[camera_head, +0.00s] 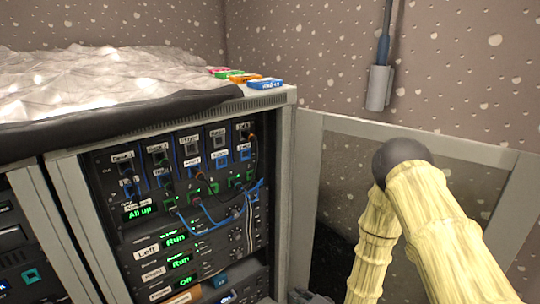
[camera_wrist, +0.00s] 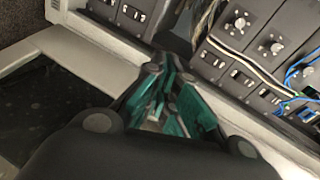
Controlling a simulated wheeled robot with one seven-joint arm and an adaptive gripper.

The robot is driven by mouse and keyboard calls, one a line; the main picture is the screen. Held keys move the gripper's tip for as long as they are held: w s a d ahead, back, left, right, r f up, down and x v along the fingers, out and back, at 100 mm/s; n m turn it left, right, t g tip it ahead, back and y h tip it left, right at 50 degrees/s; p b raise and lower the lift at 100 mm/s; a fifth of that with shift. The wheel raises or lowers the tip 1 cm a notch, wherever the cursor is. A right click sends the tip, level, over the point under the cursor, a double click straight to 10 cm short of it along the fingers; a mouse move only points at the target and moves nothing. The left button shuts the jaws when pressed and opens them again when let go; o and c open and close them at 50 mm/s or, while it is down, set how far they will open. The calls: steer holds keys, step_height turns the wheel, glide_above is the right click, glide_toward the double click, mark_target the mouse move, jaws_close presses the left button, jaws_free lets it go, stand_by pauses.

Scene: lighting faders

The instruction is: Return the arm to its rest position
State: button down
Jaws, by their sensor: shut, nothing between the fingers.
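My arm, in a pale yellow cover with a dark elbow joint, rises at the right of the head view and bends down again toward the lower edge. My gripper (camera_wrist: 172,78) shows in the wrist view with dark links and teal pads. Its fingers are together, with nothing seen between them. It is in front of the rack's frame, which runs behind the fingertips. I cannot tell whether it touches the frame. In the head view only a dark piece shows at the bottom edge, perhaps part of the gripper.
The equipment rack (camera_head: 285,190) holds fader panels, blue cables and green displays reading "All up" and "Run". A crumpled pale sheet (camera_head: 100,85) and small coloured labelled blocks (camera_head: 265,84) lie on top. An open framed door (camera_head: 415,141) stands at right, behind my arm.

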steer(key=s+d+f+n+g+h, duration=0.35)
steer(key=s+f, duration=0.25)
steer(key=s, duration=0.4)
steer(key=s+d+f+n+g+h, duration=0.25)
steer(key=s+d+f, duration=0.2)
steer(key=s, duration=0.55)
steer(key=s+d+n+g+h, duration=0.1)
steer(key=s+d+n+g, duration=0.15)
steer(key=s, duration=0.65)
steer(key=s+d+n+g+h, duration=0.15)
steer(key=s+g, duration=0.25)
steer(key=s, duration=0.6)
step_height(320, 180, up, 30)
steer(key=m+p, duration=0.1)
steer(key=p, duration=2.9)
steer(key=shift+d+f, duration=0.2)
steer(key=shift+d, duration=0.2)
steer(key=shift+y, duration=0.25)
